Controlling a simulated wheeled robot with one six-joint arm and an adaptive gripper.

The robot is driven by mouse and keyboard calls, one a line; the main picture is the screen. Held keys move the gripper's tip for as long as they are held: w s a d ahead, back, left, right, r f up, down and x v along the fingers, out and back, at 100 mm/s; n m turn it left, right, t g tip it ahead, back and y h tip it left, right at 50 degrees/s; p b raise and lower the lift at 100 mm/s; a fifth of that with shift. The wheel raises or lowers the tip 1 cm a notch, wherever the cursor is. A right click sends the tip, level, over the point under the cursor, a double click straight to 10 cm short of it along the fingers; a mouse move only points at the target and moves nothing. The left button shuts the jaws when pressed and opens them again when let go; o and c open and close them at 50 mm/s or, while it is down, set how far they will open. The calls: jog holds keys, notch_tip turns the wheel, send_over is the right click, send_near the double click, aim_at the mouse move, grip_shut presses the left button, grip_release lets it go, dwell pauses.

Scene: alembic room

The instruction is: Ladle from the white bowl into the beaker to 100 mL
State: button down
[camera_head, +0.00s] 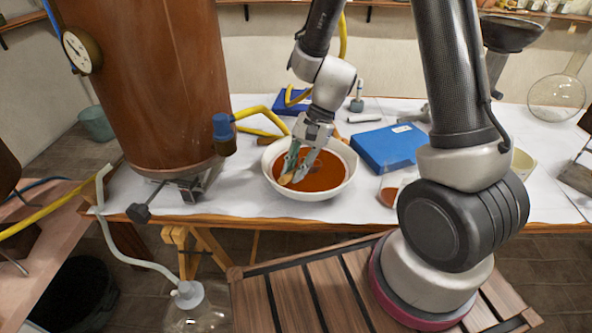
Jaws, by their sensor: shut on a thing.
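The white bowl (341,186) stands on the white-covered table and holds a broad pool of red-brown liquid (322,176). My gripper (298,168) points down into the bowl from above. It is shut on a small ladle (286,179), whose wooden-looking end shows at the liquid near the bowl's left side. The fingers cover most of the ladle, so how full it is cannot be told. A clear glass vessel, seemingly the beaker (387,197), stands to the right of the bowl with some red-brown liquid low in it. My arm partly hides it, and its markings cannot be read.
A blue box (385,148) lies behind the beaker. A large copper-brown vessel (150,90) with a gauge (77,52) stands at the left. Yellow hose (262,112) runs behind the bowl. A round glass flask (556,97) stands at the far right.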

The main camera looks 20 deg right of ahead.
aim_at(295, 170)
jog(key=shift+r, duration=2.8)
jog(key=shift+a+r, duration=0.1)
jog(key=shift+s+a+r+t+h, duration=0.35)
jog(key=shift+s+r+t+h, duration=0.05)
jog(key=shift+t+h, duration=0.3)
jog(key=shift+s+a+r+t+h, duration=0.3)
jog(key=shift+s+r+t+h, duration=0.1)
jog(key=shift+t+h, duration=0.3)
jog(key=shift+r, duration=0.1)
jog(key=v, duration=0.2)
jog(key=shift+w+a+r, duration=0.1)
jog(key=shift+a+r, duration=0.1)
jog(key=shift+r, duration=0.2)
jog(key=shift+f, duration=0.1)
